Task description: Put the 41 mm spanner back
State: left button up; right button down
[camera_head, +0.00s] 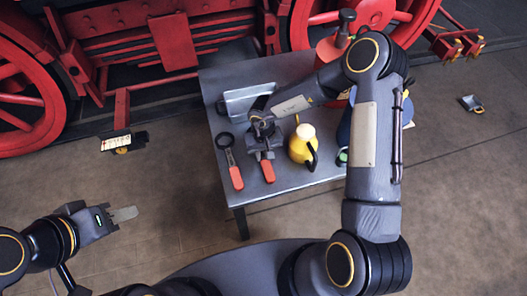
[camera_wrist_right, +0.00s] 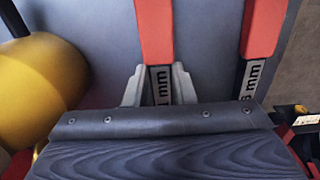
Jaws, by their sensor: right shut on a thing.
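The spanner in my right gripper has a red handle (camera_head: 267,170) and a dark shank. In the right wrist view its label (camera_wrist_right: 161,86) is partly hidden and ends in "1 mm". My right gripper (camera_head: 262,138) is over the table; in the wrist view its fingers (camera_wrist_right: 158,88) are closed on both sides of the shank. The spanner's head is hidden under the gripper. A second red-handled spanner (camera_head: 230,160) with a dark ring end lies to the left, its label only partly readable. My left gripper (camera_head: 123,214) is away from the table over the floor; its finger gap is not clear.
The grey table (camera_head: 290,183) also holds a grey metal tray (camera_head: 243,101) at the back and a yellow can (camera_head: 301,147) right of the held spanner. A red container (camera_head: 328,50) stands at the back right. A red locomotive (camera_head: 173,42) is behind. Floor at left is clear.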

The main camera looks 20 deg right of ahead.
jog(key=c, duration=1.1)
grip_release()
notch_tip(320, 180, up, 8)
jog(key=p, duration=0.2)
jog(key=shift+f+p, duration=0.2)
jog(key=shift+p, duration=0.2)
jog(key=shift+r, duration=0.1)
